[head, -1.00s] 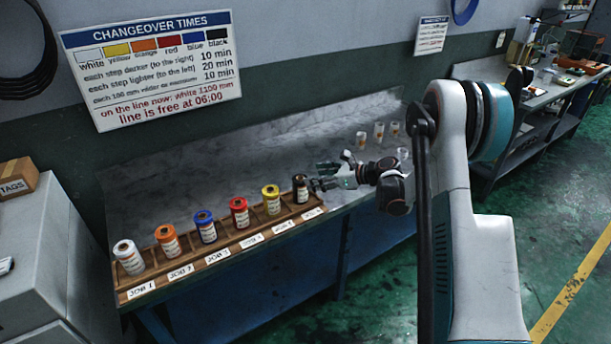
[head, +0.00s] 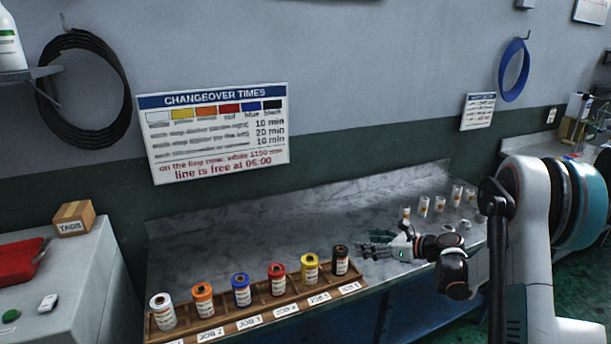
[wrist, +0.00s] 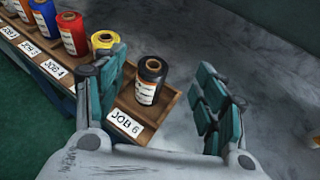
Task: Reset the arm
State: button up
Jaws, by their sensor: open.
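My gripper (head: 378,246) is open and empty, just right of the black roll (head: 341,260) at the right end of the wooden rack (head: 240,324). In the wrist view the two fingers of my gripper (wrist: 160,100) are spread apart. The black roll (wrist: 151,80) stands upright in the rack's JOB 6 place, showing between the fingers but beyond them. I cannot tell any contact between them. My arm reaches in from the right.
White (head: 162,311), orange (head: 203,299), blue (head: 241,289), red (head: 276,278) and yellow (head: 310,268) rolls stand in the rack. The marble bench top (head: 250,235) behind the rack is clear.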

jog(key=w+a+r+m+t+h+p, duration=0.2)
jog(key=r+m+t, duration=0.65)
jog(key=r, duration=1.85)
jog(key=s+r+m+t+h+p, duration=0.1)
jog(key=s+r+m+h, duration=0.35)
jog(key=r+m, duration=0.4)
jog(key=s+r+m+t+h+p, duration=0.1)
jog(key=s+r+m+h, duration=0.35)
jog(key=m, duration=0.75)
jog(key=s+a+f+m+g+b, duration=0.2)
jog(key=s+f+m+g, duration=0.4)
jog(key=s+f, duration=0.6)
jog(key=s+a+f+m+g+b, duration=0.2)
jog(key=s+f+m+g, duration=0.4)
jog(key=s, duration=1.4)
notch_tip(320, 180, down, 6)
jog(key=a+m, duration=0.1)
jog(key=m, duration=0.2)
jog(key=shift+s+a+f+m+g+y, duration=0.2)
jog(key=shift+m+g+y, duration=0.1)
jog(key=shift+g, duration=0.05)
